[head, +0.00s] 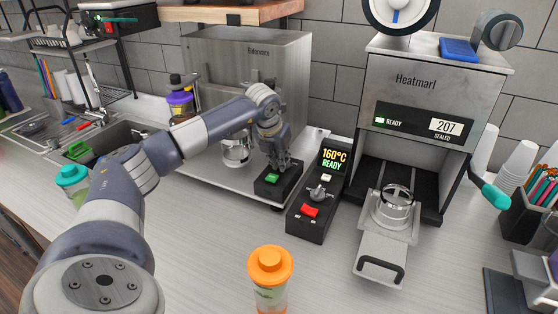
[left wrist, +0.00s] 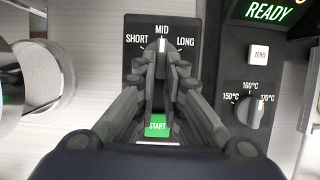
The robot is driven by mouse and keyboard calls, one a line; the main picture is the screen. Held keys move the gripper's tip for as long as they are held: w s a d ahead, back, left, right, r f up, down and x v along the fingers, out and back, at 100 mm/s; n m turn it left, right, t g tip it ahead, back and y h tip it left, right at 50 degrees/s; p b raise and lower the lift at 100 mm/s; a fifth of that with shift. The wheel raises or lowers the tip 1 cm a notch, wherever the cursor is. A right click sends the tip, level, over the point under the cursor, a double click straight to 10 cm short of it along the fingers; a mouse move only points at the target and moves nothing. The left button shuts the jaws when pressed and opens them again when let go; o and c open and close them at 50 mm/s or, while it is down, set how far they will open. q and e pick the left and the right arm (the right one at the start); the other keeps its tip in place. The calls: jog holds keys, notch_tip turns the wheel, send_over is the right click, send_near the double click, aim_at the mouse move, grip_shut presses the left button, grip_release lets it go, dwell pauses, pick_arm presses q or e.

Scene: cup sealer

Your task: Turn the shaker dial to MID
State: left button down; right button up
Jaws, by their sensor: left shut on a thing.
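The shaker dial (left wrist: 162,46) sits on a small black control box (left wrist: 192,30) with the labels SHORT, MID and LONG. Its white pointer line points up at MID. My left gripper (left wrist: 161,62) is shut on the dial from the front, with its fingers on both sides of the knob. In the head view my left gripper (head: 279,165) reaches down over the control box (head: 284,189), and the dial is hidden behind the fingers. A green START button (left wrist: 157,126) shows below the fingers. My right gripper is not in view.
Right of the box stands a temperature controller (head: 306,226) reading 160°C READY, with its own knob (left wrist: 248,112). The steel shaker (head: 290,75) rises behind. A cup sealer (head: 425,85) stands at the right. An orange-lidded cup (head: 270,264) stands in front on the counter.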

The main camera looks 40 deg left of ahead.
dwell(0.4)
pick_arm(q)
jog(key=c, duration=1.4)
grip_release()
jog(key=shift+w, duration=0.1)
jog(key=v, duration=1.2)
